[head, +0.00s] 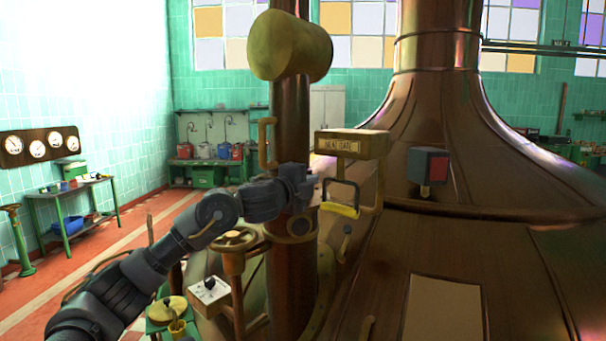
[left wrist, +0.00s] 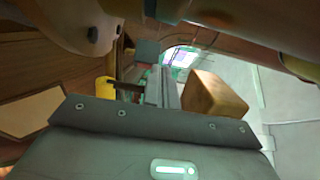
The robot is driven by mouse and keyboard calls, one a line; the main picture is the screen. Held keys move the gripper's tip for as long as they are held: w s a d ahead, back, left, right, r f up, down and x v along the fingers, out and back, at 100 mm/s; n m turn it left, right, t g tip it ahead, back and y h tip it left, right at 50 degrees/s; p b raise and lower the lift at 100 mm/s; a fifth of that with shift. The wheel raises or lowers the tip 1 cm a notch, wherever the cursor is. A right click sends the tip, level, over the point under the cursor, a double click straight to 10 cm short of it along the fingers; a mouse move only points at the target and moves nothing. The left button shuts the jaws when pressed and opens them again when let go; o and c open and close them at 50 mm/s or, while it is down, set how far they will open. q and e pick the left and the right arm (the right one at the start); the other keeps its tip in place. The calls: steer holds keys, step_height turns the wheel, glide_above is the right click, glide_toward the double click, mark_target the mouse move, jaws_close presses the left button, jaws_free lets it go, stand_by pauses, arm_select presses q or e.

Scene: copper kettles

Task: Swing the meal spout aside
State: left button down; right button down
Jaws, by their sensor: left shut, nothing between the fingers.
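A vertical copper pipe (head: 291,110) with a fat brass cylinder (head: 288,47) across its top stands left of the kettle; I take it for the meal spout. A brass bar handle (head: 266,144) is fixed to the pipe's left side. My left gripper (head: 314,187) is in front of the pipe, below and right of that handle. It is shut and empty, close beside a black lever with a yellow grip (head: 341,209). In the left wrist view the grey fingers (left wrist: 163,88) lie between the yellow grip (left wrist: 103,95) and a brass block (left wrist: 215,96). My right gripper is out of view.
A brass box marked like "MEAL GATE" (head: 350,143) stands just right of the pipe. The copper kettle (head: 440,150) fills the right side, with a red and grey box (head: 427,164) on it. A brass handwheel (head: 235,239) and a switch box (head: 209,292) are below my arm.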

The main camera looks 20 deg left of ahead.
arm_select(q)
steer(key=shift+w+a+r+p, duration=0.15)
steer(key=shift+w+a+p, duration=0.6)
steer(key=shift+w+a, duration=0.65)
steer(key=shift+a, duration=0.25)
steer(key=shift+w+d, duration=0.1)
steer(key=shift+w, duration=0.05)
